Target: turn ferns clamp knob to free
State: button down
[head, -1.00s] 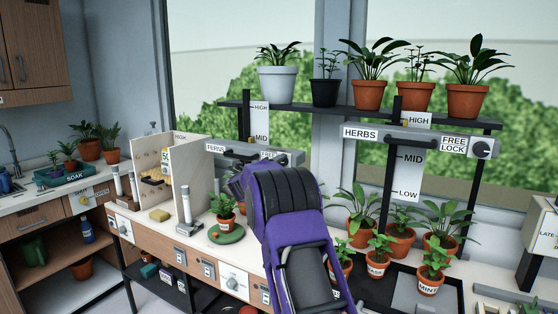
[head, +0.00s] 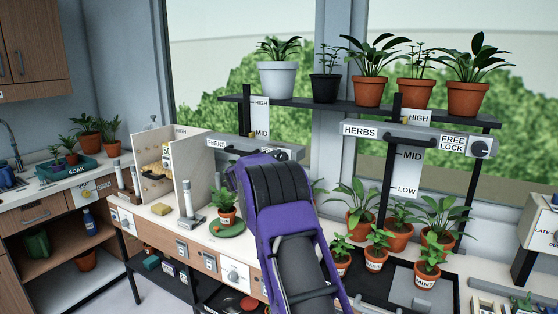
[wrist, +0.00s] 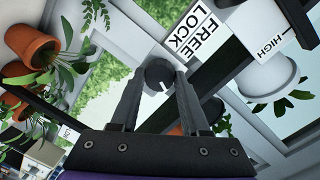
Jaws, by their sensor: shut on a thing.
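The ferns clamp bar (head: 250,144), with its FERNS label (head: 216,143), runs below the shelf in the head view. Its dark round knob (head: 283,154) shows at the right end, just above my purple wrist. In the wrist view the knob (wrist: 158,73) sits between the fingertips of my gripper (wrist: 160,78), which is shut on it. A short white pointer mark shows on the knob face. The FREE LOCK label (wrist: 197,35) is beside the knob. In the head view my wrist hides the fingers and most of this label.
The herbs clamp bar (head: 400,138) with its own knob (head: 480,149) is to the right. Potted plants stand on the shelf (head: 350,110) above and on the bench to the right. A small plant on a green saucer (head: 229,231) stands left of my arm.

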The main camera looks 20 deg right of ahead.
jog(key=shift+n+g, duration=0.3)
jog(key=shift+n, duration=1.7)
jog(key=shift+c, duration=1.9)
grip_release()
jog(key=b+v, duration=0.1)
jog(key=v, duration=1.6)
jog(key=shift+a+f, duration=0.2)
jog(key=shift+a, duration=0.1)
